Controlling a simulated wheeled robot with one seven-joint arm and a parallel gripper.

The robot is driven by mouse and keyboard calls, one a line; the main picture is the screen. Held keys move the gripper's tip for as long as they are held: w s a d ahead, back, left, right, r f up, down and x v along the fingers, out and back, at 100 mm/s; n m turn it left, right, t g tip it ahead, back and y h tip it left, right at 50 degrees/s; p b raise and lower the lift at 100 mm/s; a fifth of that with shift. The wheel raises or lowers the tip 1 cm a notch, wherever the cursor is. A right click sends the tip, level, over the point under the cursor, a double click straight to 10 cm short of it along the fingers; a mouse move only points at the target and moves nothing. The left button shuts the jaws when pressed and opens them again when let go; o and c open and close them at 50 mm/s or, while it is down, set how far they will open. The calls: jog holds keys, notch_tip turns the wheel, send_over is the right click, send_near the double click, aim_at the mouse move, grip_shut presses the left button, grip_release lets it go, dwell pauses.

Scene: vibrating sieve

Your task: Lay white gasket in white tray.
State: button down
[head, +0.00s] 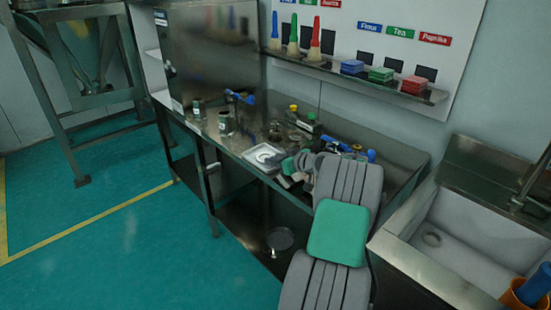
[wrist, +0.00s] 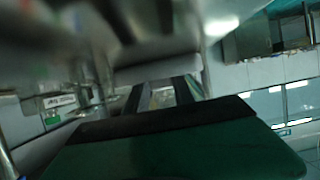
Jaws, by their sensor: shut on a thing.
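The white tray (head: 248,159) lies on the steel bench near its front edge in the head view. A bright white curved shape, which looks like the white gasket (head: 266,155), shows over the tray's inside. I cannot tell if it touches the tray floor. My gripper (head: 285,172) is at the tray's right side, partly hidden by my arm, and shut on what seems to be the gasket. The wrist view shows blurred grey surfaces and my gripper's dark and green parts; I cannot make out the gasket there.
Jars (head: 225,122), blue-handled tools and other small items crowd the bench around and behind the tray. A steel cabinet stands at the back left. A shelf (head: 350,79) with coloured cones and boxes hangs above. A sink (head: 470,235) is at the right.

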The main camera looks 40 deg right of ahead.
jog(key=c, duration=1.1)
grip_release()
jog(key=shift+o, duration=0.2)
jog(key=shift+r, duration=0.1)
jog(key=b+v, duration=0.1)
jog(key=v, duration=1.1)
jog(key=w+a+g+y, duration=0.25)
jog(key=w+a, duration=0.25)
jog(key=a, duration=0.9)
jog(key=s+a+f+n+g, duration=0.1)
jog(key=a+g, duration=0.1)
jog(key=a, duration=0.6)
jog(key=s+a+f+g, duration=0.2)
jog(key=a+g, duration=0.1)
jog(key=a, duration=0.5)
jog(key=s+a+f+g+h, duration=0.1)
jog(key=s+a+f+g, duration=0.1)
jog(key=s+a, duration=0.4)
jog(key=s+a+f+m+g+h, duration=0.1)
jog(key=s+a+h, duration=0.1)
jog(key=s+a, duration=0.4)
jog(key=s, duration=0.5)
jog(key=shift+s+a+f+g, duration=0.2)
jog(key=shift+a+f+g, duration=0.05)
jog(key=shift+f+g, duration=0.15)
